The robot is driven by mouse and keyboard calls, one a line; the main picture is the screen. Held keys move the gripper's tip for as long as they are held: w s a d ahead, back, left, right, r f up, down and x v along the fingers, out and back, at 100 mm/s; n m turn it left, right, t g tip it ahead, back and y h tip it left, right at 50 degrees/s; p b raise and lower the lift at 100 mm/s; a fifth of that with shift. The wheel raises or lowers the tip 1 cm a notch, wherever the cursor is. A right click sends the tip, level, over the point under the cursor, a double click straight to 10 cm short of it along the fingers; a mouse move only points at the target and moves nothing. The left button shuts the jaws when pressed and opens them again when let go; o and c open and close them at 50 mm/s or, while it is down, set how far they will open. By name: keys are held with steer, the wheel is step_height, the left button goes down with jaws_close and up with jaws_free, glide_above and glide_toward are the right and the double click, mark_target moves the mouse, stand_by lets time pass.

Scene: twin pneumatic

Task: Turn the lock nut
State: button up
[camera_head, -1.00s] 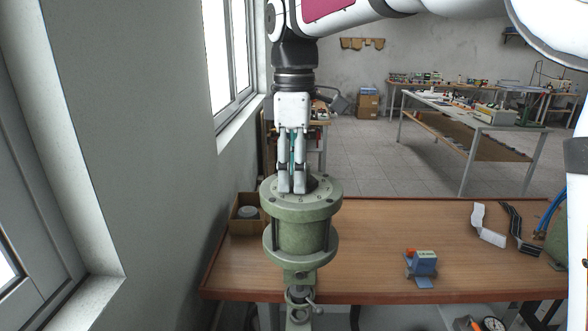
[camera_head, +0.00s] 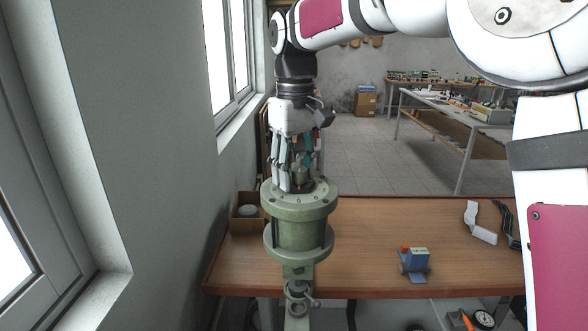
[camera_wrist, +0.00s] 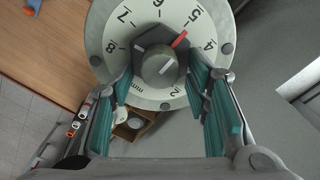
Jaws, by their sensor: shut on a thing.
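The lock nut (camera_wrist: 153,46) is a dark hexagonal nut around a grey round knob (camera_wrist: 160,66) with a white line, seen in the wrist view. Both sit on a pale numbered dial (camera_wrist: 120,38). A red mark (camera_wrist: 180,40) at the nut's edge points near the 5. The dial tops a green flanged cylinder (camera_head: 300,234) in the head view. My gripper (camera_head: 291,184) points down onto it. In the wrist view my gripper (camera_wrist: 161,75) has its teal-padded fingers on both sides of the nut, shut on it. The finger contact is partly hidden.
The cylinder stands at the front of a wooden bench (camera_head: 365,250). A cardboard box (camera_head: 245,222) stands at its left, near the wall and window. A small blue device (camera_head: 415,261) and a white bracket (camera_head: 479,225) lie to the right. The bench between is clear.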

steer(key=shift+m, duration=0.8)
steer(key=shift+w+d, duration=0.1)
steer(key=o, duration=1.2)
steer(key=shift+c, duration=0.2)
step_height(320, 180, up, 12)
